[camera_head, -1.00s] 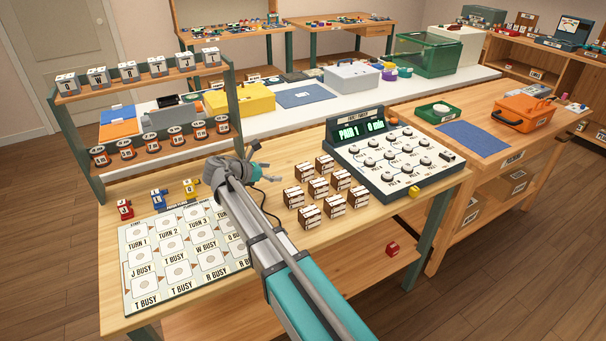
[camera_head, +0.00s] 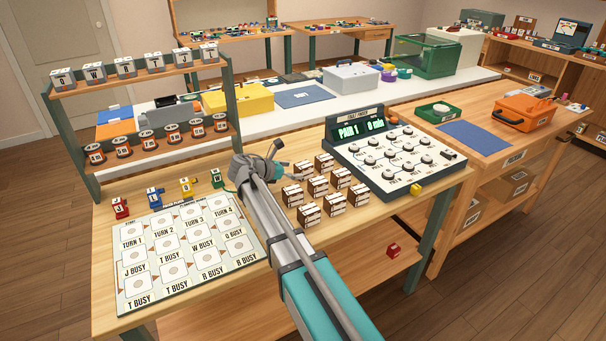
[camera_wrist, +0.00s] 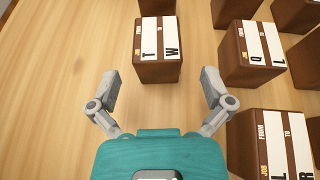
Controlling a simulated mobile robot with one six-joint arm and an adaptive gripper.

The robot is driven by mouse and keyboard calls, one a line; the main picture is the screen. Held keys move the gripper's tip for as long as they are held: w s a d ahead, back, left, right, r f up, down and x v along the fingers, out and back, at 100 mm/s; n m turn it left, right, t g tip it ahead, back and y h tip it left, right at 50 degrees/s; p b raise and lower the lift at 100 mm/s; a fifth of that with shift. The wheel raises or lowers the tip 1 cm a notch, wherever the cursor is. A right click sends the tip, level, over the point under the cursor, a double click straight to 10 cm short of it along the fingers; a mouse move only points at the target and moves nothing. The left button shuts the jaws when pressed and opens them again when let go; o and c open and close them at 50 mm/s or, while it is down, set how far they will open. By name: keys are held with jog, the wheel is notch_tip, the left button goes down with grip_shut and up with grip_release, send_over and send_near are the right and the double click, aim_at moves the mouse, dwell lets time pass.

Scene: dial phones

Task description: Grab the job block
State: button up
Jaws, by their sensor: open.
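Several brown job blocks with white FROM/TO labels stand in a cluster on the near table; one is the front block (camera_head: 309,215). In the wrist view, a block labelled T and W (camera_wrist: 157,62) stands straight ahead, just beyond my fingertips. A block labelled Q and L (camera_wrist: 232,72) is to its right, and one labelled L and R (camera_wrist: 250,155) is lower right. My gripper (camera_wrist: 160,88) is open, with only bare table between its fingers. In the head view, my wrist is at the cluster's left edge, and the fingers are hard to make out.
A dial console (camera_head: 400,175) reading PAIR 1 stands behind and right of the cluster. A planning board (camera_head: 150,285) lies at left, with red, blue, yellow and green pieces along its back edge. A shelf (camera_head: 150,83) of lettered blocks stands behind. Bare table lies left of the T/W block.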

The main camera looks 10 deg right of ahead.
aim_at(305, 170)
jog(key=shift+d+f, duration=0.1)
jog(key=shift+d, duration=0.05)
jog(key=shift+b+x, duration=1)
jog(key=shift+x, duration=1.55)
jog(key=shift+w, duration=0.15)
jog(key=c, duration=1.1)
